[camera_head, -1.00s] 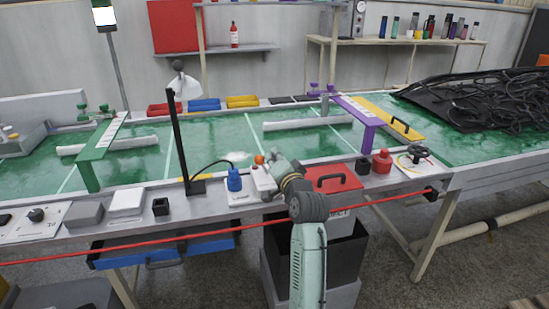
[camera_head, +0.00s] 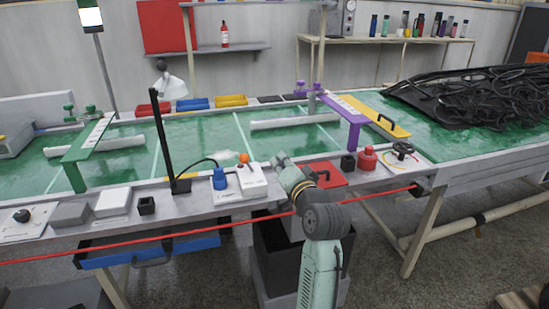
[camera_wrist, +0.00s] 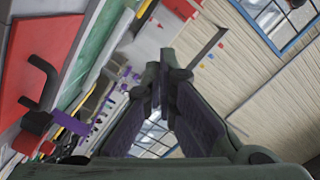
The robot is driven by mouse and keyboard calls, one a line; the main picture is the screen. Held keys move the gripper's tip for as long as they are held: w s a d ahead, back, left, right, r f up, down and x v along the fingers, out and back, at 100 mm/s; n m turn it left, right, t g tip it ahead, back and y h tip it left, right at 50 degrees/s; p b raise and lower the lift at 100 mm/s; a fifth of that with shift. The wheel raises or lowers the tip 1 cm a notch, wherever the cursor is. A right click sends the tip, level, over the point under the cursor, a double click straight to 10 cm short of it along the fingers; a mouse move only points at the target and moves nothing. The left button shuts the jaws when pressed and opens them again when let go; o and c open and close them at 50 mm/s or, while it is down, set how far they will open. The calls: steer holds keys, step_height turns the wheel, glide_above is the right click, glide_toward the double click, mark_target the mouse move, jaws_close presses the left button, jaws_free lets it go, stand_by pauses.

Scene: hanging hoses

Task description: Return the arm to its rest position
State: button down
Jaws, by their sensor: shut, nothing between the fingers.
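My arm rises from the bottom of the head view, right of centre, and bends toward the bench's front edge. Its wrist end is beside the white device with an orange knob (camera_head: 250,182). My gripper (camera_wrist: 158,82) fills the middle of the wrist view, its two dark fingers closed together with nothing held. The wrist view looks up past the fingers toward the ceiling and windows. In the head view the gripper is small and its fingers are hard to make out.
A red cord (camera_head: 120,246) runs along the bench front. Black hoses (camera_head: 470,92) lie at the right. Open floor shows at lower right.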

steer(key=shift+v, duration=0.8)
